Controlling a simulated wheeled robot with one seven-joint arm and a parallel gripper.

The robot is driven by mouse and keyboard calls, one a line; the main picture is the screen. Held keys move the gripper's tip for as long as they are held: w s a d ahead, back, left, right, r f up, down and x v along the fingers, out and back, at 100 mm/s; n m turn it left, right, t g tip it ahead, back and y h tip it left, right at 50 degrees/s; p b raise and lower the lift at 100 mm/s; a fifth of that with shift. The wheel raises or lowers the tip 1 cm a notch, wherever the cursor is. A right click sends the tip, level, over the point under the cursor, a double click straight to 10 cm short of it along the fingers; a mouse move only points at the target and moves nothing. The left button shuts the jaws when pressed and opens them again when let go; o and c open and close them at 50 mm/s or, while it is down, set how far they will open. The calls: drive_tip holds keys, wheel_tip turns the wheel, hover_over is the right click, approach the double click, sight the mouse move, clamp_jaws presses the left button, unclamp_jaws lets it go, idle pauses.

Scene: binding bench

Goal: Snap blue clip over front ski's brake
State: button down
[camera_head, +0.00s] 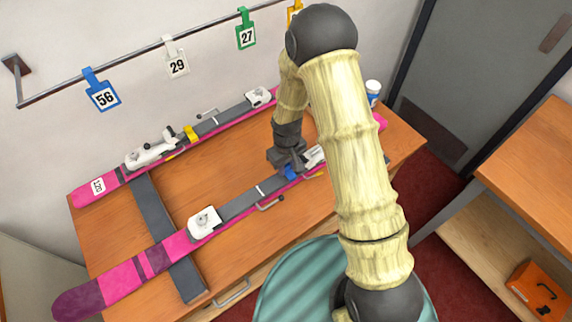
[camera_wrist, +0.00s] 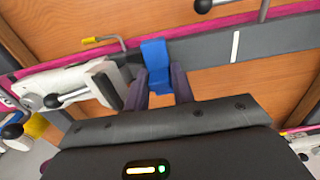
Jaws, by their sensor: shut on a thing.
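The blue clip (camera_head: 291,173) is between the fingers of my gripper (camera_head: 289,165), which is shut on it. In the wrist view the clip (camera_wrist: 154,54) lies across the grey top of the front ski (camera_wrist: 215,55), its upper end near the pink edge. The front ski (camera_head: 128,272) is pink with white binding parts. The nearest white binding part (camera_wrist: 75,85) is just left of the clip in the wrist view. A thin bent rod with a yellow tip (camera_wrist: 100,38) sticks out beside the ski there. I cannot tell whether the clip is fastened to anything.
The rear ski (camera_head: 82,194) lies behind, with a yellow clip (camera_head: 190,132) on it. Numbered tags, including blue 56 (camera_head: 103,95), hang on a wall rail (camera_head: 140,58). A dark-tipped brake arm (camera_head: 268,204) juts from the front ski.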

sight(287, 165)
drive_tip(key=c, duration=0.6)
unclamp_jaws()
drive_tip(key=shift+r, duration=0.1)
drive_tip(key=shift+w+r+p, duration=0.1)
drive_tip(key=shift+r+p, duration=3.45)
drive_tip(key=shift+r, duration=1.35)
